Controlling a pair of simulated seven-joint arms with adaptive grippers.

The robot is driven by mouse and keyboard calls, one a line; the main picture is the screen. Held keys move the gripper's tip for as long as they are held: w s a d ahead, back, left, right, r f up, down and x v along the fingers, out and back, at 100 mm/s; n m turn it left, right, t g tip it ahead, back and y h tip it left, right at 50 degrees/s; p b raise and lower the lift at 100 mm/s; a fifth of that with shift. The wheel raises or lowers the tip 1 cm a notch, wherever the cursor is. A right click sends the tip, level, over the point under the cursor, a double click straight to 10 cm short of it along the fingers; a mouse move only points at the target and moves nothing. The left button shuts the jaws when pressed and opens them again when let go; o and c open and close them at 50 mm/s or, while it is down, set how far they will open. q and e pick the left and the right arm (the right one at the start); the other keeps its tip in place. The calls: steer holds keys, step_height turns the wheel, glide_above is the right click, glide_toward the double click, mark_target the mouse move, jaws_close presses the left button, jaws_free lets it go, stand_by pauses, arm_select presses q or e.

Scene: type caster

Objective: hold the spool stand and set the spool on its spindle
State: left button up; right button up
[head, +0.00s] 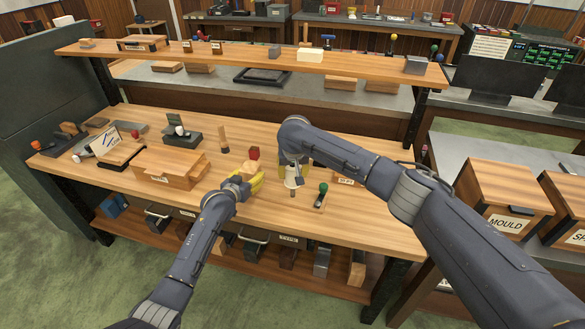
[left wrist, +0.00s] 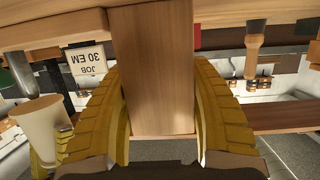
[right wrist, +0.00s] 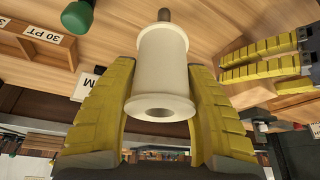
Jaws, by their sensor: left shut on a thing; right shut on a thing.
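The cream-white spool (head: 293,176) is held in my right gripper (head: 293,166), above the bench. In the right wrist view the spool (right wrist: 163,70) sits between both fingers, its near end showing an open hole. A short dark rod (right wrist: 163,15) shows past its far end; I cannot tell whether it joins the spool. My left gripper (left wrist: 160,85) is shut on a plain wooden block (left wrist: 155,70), apparently the spool stand. The block's spindle is not identifiable. The spool also shows beside the left fingers in the left wrist view (left wrist: 38,125). Spool and block look apart.
A green-knobbed tool (head: 321,193) lies just right of the spool. A red block (head: 254,153) and a wooden handle (head: 222,137) stand behind the left gripper. A wooden box (head: 170,167) is to the left. The bench front right is mostly clear.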

mark_target(293, 173)
steer(key=shift+f, duration=3)
steer(key=shift+f, duration=0.5)
steer(key=o, duration=1.2)
steer(key=v, duration=1.2)
